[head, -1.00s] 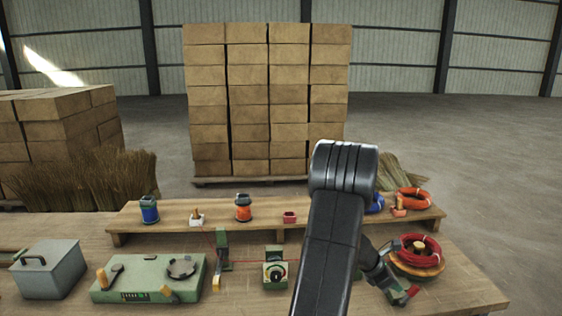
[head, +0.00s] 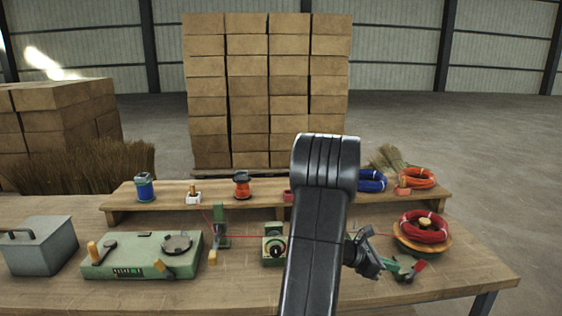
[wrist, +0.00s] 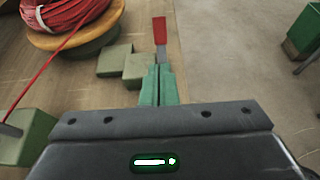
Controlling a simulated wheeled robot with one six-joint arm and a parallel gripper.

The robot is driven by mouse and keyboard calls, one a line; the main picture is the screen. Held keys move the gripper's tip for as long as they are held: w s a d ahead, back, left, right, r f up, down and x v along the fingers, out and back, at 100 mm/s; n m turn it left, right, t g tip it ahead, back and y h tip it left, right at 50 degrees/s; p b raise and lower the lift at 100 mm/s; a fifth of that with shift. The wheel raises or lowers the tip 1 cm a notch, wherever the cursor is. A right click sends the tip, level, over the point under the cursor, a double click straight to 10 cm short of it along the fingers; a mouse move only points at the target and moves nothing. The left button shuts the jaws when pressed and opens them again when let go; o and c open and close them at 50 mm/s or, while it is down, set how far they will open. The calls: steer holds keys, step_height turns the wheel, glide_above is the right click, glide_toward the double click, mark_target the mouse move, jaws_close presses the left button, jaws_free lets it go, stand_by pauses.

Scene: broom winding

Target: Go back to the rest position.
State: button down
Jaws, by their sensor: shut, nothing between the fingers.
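My arm rises through the lower middle of the head view and bends at its dark elbow. My gripper (head: 378,264) is to the right of it, low over the right part of the bench (head: 455,284). In the wrist view my gripper (wrist: 158,82) shows two green fingers, shut together with nothing between them.
A red wire coil (head: 424,228) sits on a wooden spool at right, its wire running left past a green post (head: 220,226). A green crank machine (head: 142,254) and grey box (head: 40,246) stand at left. A raised shelf (head: 125,206) holds spools and coils. Cardboard boxes stand behind.

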steer(key=shift+a+f+h+b, duration=0.35)
steer(key=shift+f+h+b, duration=0.4)
steer(key=shift+b, duration=0.3)
steer(key=shift+a+r, duration=0.1)
steer(key=shift+a, duration=0.15)
steer(key=shift+s+r, duration=0.1)
